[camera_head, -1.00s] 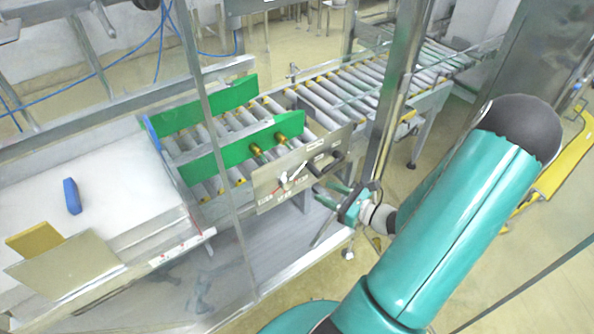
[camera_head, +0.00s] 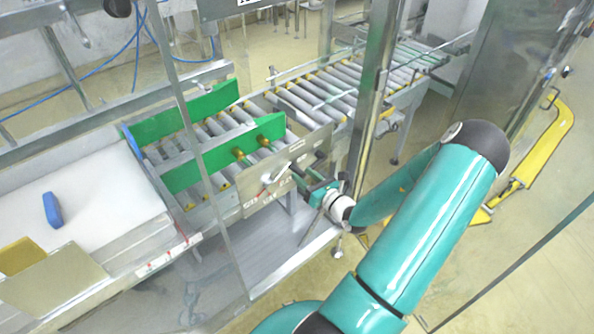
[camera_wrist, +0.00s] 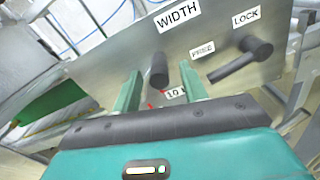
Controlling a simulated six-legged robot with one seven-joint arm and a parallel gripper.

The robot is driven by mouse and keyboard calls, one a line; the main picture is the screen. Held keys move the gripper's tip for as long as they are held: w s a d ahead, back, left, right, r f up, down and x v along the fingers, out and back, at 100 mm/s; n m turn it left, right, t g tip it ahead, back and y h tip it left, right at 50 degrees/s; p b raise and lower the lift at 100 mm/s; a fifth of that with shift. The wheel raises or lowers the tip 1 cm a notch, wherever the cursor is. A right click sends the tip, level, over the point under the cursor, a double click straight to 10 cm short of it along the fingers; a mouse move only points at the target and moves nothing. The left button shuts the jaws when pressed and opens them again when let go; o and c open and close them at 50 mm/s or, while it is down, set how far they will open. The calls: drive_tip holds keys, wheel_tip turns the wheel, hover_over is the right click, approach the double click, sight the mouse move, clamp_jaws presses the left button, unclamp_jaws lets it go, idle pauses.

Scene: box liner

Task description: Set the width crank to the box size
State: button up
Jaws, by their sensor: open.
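The metal control plate (camera_head: 250,190) stands at the side of the roller conveyor. In the wrist view the plate (camera_wrist: 120,65) carries a WIDTH label (camera_wrist: 178,14), a FREE label (camera_wrist: 202,49) and a LOCK label (camera_wrist: 246,17). The black crank knob (camera_wrist: 158,68) shows between the tips of my gripper (camera_wrist: 160,80), whose green fingers are apart; contact cannot be told. A black lock lever (camera_wrist: 232,65) slants down-left below FREE. A label reading 10 (camera_wrist: 174,93) is partly hidden by a finger. In the head view my gripper (camera_head: 302,178) is at the plate's right part.
Two green guide rails, the far one (camera_head: 190,110) and near one (camera_head: 225,152), flank the rollers. A metal post (camera_head: 368,120) stands close to my arm. A white table (camera_head: 90,215) at left holds a blue object (camera_head: 52,210).

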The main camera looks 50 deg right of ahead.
sight(291, 165)
drive_tip(key=shift+w+d, duration=0.15)
drive_tip(key=shift+w, duration=1.75)
drive_tip(key=shift+c, duration=0.2)
clamp_jaws()
